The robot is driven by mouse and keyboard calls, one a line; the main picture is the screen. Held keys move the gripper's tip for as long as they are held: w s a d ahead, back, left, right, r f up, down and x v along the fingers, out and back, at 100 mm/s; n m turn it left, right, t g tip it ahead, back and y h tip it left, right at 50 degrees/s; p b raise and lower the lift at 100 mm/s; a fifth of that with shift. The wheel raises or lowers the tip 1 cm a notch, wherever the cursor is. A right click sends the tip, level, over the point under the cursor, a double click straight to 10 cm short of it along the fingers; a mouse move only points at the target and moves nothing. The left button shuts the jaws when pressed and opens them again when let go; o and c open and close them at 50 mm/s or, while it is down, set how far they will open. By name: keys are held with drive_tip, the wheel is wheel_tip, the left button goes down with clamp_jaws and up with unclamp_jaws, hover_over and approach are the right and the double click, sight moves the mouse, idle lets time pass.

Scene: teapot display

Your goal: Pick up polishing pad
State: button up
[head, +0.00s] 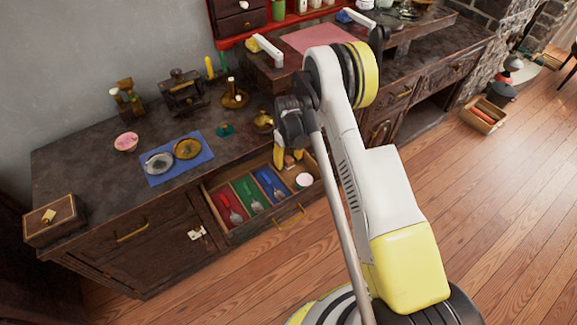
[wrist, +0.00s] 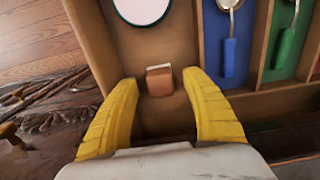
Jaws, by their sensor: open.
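A small brown block with a pale strip along one edge (wrist: 160,82) lies in the plain wooden compartment of the open drawer (head: 277,223). I cannot tell for sure which of the two is the polishing pad. My gripper (head: 289,156) is over this compartment, with its yellow fingers spread. In the wrist view my gripper (wrist: 160,77) has the block between its fingertips, with gaps on both sides. The disc is beyond the fingertips.
Red, green and blue drawer compartments hold utensils, including a blue-handled one (wrist: 230,57) and a green-handled one (wrist: 287,47). Drawer walls stand close around my fingers. On the dark cabinet are a blue mat (head: 203,163) with two round dishes, a pink bowl (head: 126,142) and brass pieces.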

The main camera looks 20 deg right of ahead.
sight(288, 158)
drive_tip(key=shift+f, duration=0.45)
drive_tip(key=shift+r, duration=0.15)
drive_tip(key=c, duration=1.2)
wheel_tip(288, 158, up, 4)
drive_tip(key=shift+p, duration=1.25)
drive_tip(key=shift+s+d+r+p, duration=0.85)
drive_tip(key=shift+d+r, duration=0.3)
drive_tip(key=shift+d, duration=0.55)
drive_tip(key=shift+s+d+r+p, duration=0.6)
drive_tip(key=shift+s+d+r, duration=0.5)
drive_tip(key=shift+d, duration=0.6)
drive_tip(key=shift+s+d+r+p, duration=0.8)
drive_tip(key=shift+d+r, duration=0.45)
drive_tip(key=shift+d, duration=0.45)
